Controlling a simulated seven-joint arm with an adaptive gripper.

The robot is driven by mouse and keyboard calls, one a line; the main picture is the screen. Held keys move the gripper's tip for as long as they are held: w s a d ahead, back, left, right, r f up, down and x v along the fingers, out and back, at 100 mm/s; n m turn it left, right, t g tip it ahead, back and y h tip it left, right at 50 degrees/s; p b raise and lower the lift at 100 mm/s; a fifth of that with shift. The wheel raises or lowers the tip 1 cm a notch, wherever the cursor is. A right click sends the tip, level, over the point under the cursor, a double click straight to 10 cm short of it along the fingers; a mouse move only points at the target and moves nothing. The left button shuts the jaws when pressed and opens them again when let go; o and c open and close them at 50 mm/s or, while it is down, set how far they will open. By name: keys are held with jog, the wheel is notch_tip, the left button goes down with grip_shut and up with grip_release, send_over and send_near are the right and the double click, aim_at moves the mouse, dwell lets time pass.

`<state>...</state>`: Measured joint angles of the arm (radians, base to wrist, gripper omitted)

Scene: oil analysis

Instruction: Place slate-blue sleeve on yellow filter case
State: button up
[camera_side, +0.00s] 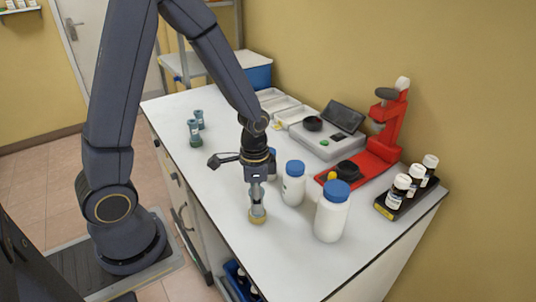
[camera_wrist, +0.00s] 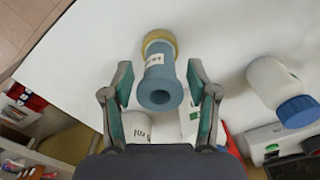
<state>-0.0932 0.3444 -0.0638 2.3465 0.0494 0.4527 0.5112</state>
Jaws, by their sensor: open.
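The slate-blue sleeve (camera_wrist: 158,76), with a white label, stands upright on the yellow filter case (camera_wrist: 157,37) in the wrist view. Its open end faces my camera. My gripper (camera_wrist: 160,88) is open, with one finger on each side of the sleeve and visible gaps between. In the side view, my gripper (camera_side: 257,200) points down over the yellow filter case (camera_side: 257,219) on the white table; the fingers hide most of the sleeve there.
Two white bottles with blue caps (camera_side: 332,212) (camera_side: 293,185) stand close on the right. Two blue-grey sleeved pieces (camera_side: 194,133) (camera_side: 199,119) stand at the back left. A red stand (camera_side: 387,130), a scale (camera_side: 325,138) and a vial rack (camera_side: 403,207) are farther right.

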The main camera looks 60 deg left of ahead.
notch_tip(320, 180, up, 11)
jog(key=s+d+r+n+t, duration=0.1)
jog(key=s+r+n+t, duration=0.4)
jog(key=s+r, duration=0.4)
jog(key=shift+r+n+t, duration=0.3)
jog(key=shift+r+n, duration=0.2)
jog(key=shift+r, duration=0.3)
dwell(0.5)
